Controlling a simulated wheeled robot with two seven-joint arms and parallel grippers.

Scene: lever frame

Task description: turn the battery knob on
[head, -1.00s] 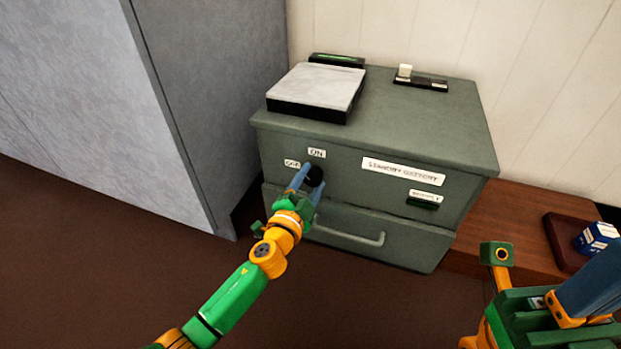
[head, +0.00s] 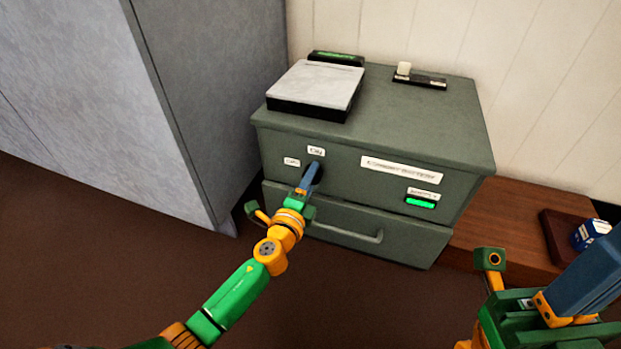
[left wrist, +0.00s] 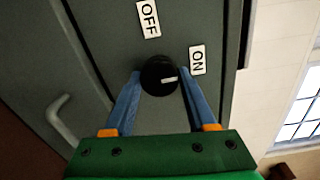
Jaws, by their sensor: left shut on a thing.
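The black round knob (left wrist: 157,69) is on the front of the grey-green cabinet (head: 440,130). In the left wrist view its white mark points right, toward the ON label (left wrist: 197,60); the OFF label (left wrist: 149,18) is above it. My left gripper (left wrist: 160,80) is shut on the knob, one blue finger on each side. In the head view the left gripper (head: 312,174) mostly hides the knob. A small indicator (head: 420,203) on the cabinet front glows green. My right gripper (head: 560,295) is partly in view at lower right; its fingertips are not clear.
A drawer handle (head: 345,233) lies below the knob. A grey-topped box (head: 318,85) and a small switch (head: 420,80) are on the cabinet top. A tall grey cupboard (head: 215,100) stands left. A low wooden surface (head: 500,230) with a tray (head: 560,240) is at right.

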